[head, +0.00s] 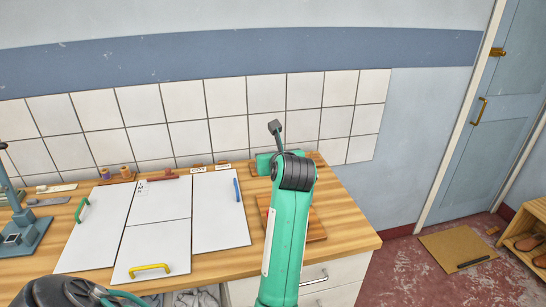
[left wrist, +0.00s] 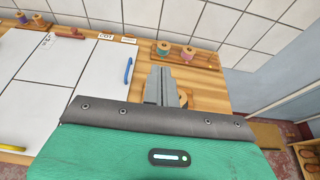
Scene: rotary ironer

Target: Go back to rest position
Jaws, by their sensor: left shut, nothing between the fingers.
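My left gripper (left wrist: 161,76) shows in the left wrist view as grey fingers shut together with nothing between them. It is over the right end of the wooden worktop (left wrist: 212,82), right of the blue handle (left wrist: 128,70) and in front of a rack with a teal spool (left wrist: 163,49) and a pink spool (left wrist: 188,54). In the head view my green forearm rises from the bottom middle to a black wrist joint; the fingers themselves are hidden there. My right gripper is in neither view.
White panels (head: 150,238) with a green handle (head: 82,209), a yellow handle (head: 150,267) and a blue handle (head: 237,190) cover the middle worktop. A wooden board (head: 316,229) lies partly behind my forearm. The floor by the door (head: 499,110) holds a mat (head: 455,248) and a shoe rack (head: 524,236).

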